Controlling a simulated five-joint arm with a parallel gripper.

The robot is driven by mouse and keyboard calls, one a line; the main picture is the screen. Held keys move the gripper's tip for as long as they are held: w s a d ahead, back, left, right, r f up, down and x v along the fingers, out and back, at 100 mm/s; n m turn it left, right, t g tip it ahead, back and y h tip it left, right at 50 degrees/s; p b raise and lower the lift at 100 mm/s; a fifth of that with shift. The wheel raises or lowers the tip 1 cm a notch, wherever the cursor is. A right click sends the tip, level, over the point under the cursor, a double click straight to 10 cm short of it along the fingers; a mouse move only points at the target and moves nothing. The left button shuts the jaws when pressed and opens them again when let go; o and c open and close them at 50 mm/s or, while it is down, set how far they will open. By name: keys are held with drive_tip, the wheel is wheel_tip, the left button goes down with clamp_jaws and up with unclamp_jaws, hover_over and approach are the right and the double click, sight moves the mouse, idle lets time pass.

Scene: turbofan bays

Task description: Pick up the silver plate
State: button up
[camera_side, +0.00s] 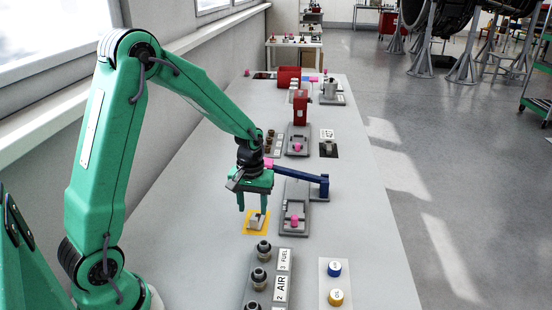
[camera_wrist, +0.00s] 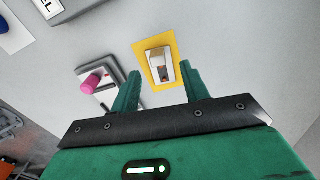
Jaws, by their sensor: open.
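The silver plate (camera_side: 257,222) is a small, pale metallic piece on a yellow square (camera_side: 247,232) on the bench. In the wrist view the plate (camera_wrist: 158,78) lies on the yellow patch (camera_wrist: 140,49), with a raised pale part and a small brownish spot on it. My gripper (camera_side: 253,206) is open and points down just above the plate. In the wrist view my gripper (camera_wrist: 160,72) has one finger on each side of the plate, with nothing held. I cannot tell from these views whether the fingertips touch it.
A grey fixture with a pink knob (camera_side: 294,220) stands close to the right, with a blue bar (camera_side: 300,174) behind it. A grey panel with dark knobs (camera_side: 259,275) is in front. The bench left of the plate is clear.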

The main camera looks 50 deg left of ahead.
sight(254, 218)
drive_tip(key=shift+w+d+f, duration=0.1)
drive_tip(key=shift+f, duration=2.45)
drive_tip(key=c, duration=0.8)
